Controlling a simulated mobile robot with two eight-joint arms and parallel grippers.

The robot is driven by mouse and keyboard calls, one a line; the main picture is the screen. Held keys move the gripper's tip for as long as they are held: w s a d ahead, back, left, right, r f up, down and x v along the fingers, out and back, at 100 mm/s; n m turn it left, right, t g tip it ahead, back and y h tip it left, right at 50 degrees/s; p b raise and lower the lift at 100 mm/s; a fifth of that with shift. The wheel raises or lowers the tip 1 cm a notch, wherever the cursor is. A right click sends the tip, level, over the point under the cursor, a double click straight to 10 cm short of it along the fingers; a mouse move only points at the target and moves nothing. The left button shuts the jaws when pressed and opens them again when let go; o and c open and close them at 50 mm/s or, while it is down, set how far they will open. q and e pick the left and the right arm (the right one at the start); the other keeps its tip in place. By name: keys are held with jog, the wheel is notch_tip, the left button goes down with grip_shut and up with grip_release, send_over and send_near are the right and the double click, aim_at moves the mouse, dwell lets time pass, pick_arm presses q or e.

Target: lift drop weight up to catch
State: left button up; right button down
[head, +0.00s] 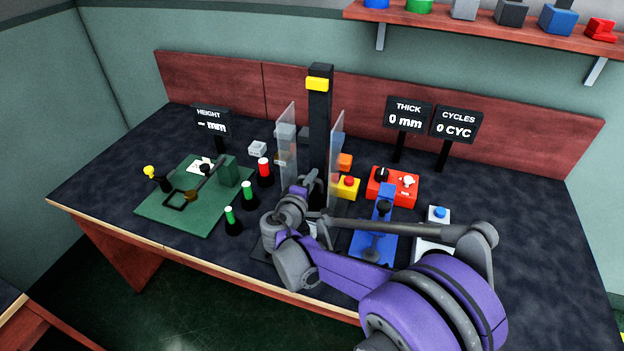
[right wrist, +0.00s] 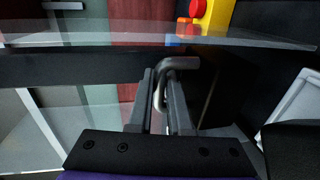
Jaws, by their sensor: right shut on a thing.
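A tall black column (head: 320,125) stands mid-table with a yellow block (head: 318,84) near its top; I cannot tell whether this block is the catch. My right gripper (head: 308,188) is low in front of the column, between two clear panels. In the right wrist view its fingers (right wrist: 161,95) are shut on a bent grey metal handle (right wrist: 182,63). The handle appears to be the drop weight's. The weight's body is hidden behind my gripper and arm in the head view. My left gripper is not in view.
The clear left panel (head: 287,150) and right panel (head: 337,145) flank the column closely. A red box (head: 405,195), a blue fixture (head: 370,247) and a yellow button box (head: 346,190) stand to the right. A green board (head: 160,207) and several small bottles stand left.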

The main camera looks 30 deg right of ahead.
dwell(0.4)
notch_tip(320, 180, up, 19)
jog(key=p, duration=1.2)
jog(key=shift+w+r+p, duration=0.1)
jog(key=shift+r+p, duration=0.1)
jog(key=shift+p, duration=0.15)
pick_arm(q)
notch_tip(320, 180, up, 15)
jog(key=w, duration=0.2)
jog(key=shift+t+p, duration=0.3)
jog(key=shift+p, duration=0.05)
pick_arm(e)
jog(key=shift+r, duration=0.6)
jog(key=c, duration=1)
grip_release()
jog(key=shift+c, duration=0.2)
jog(key=shift+o, duration=1)
jog(key=shift+f, duration=0.1)
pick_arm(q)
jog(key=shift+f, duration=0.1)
